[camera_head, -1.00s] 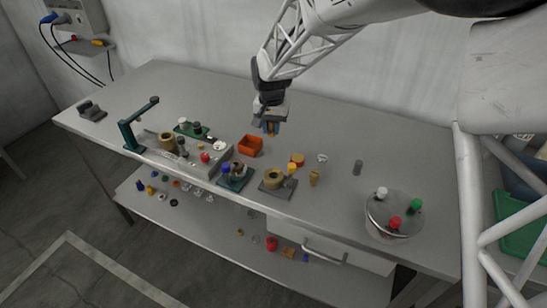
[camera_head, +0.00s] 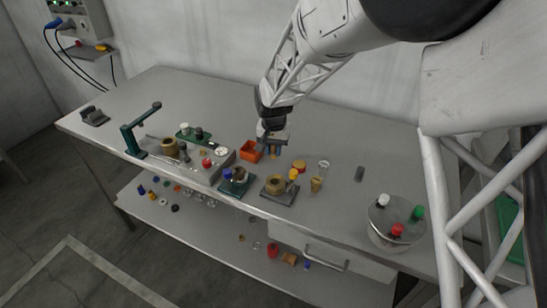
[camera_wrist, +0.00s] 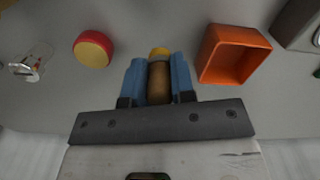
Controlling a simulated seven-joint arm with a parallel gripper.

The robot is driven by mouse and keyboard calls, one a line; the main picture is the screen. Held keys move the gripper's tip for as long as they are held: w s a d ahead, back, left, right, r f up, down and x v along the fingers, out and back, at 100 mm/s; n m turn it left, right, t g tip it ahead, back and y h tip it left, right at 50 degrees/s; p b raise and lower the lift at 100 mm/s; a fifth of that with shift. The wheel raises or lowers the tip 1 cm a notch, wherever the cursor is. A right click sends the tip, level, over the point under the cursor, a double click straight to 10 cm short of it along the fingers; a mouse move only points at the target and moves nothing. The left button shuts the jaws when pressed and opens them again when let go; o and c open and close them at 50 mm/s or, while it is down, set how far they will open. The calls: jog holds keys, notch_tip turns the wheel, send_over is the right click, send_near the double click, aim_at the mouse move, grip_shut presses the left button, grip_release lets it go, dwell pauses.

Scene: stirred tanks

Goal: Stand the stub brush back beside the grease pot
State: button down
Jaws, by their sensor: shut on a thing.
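My gripper (camera_wrist: 159,80) has its two blue fingers shut on a brown cylinder with a yellow-orange end, which I take to be the stub brush (camera_wrist: 159,88). In the head view my gripper (camera_head: 273,146) is low over the bench, just right of the orange bin. I cannot tell whether the brush touches the bench. A small round red-and-yellow pot (camera_wrist: 93,48), perhaps the grease pot, stands apart from the brush, left of it in the wrist view. In the head view this pot (camera_head: 299,166) is right of my gripper and nearer the front.
The open orange bin (camera_head: 251,151) stands close beside my gripper. A block with a brass ring (camera_head: 277,189) is at the front. Bare bench lies behind and right. A lidded round vessel (camera_head: 395,221) is at far right.

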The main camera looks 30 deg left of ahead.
aim_at(273, 157)
jog(key=shift+f, duration=1.85)
jog(key=shift+f, duration=0.1)
jog(key=c, duration=1)
grip_release()
jog(key=shift+o, duration=0.2)
notch_tip(273, 157, up, 12)
jog(key=shift+r, duration=0.1)
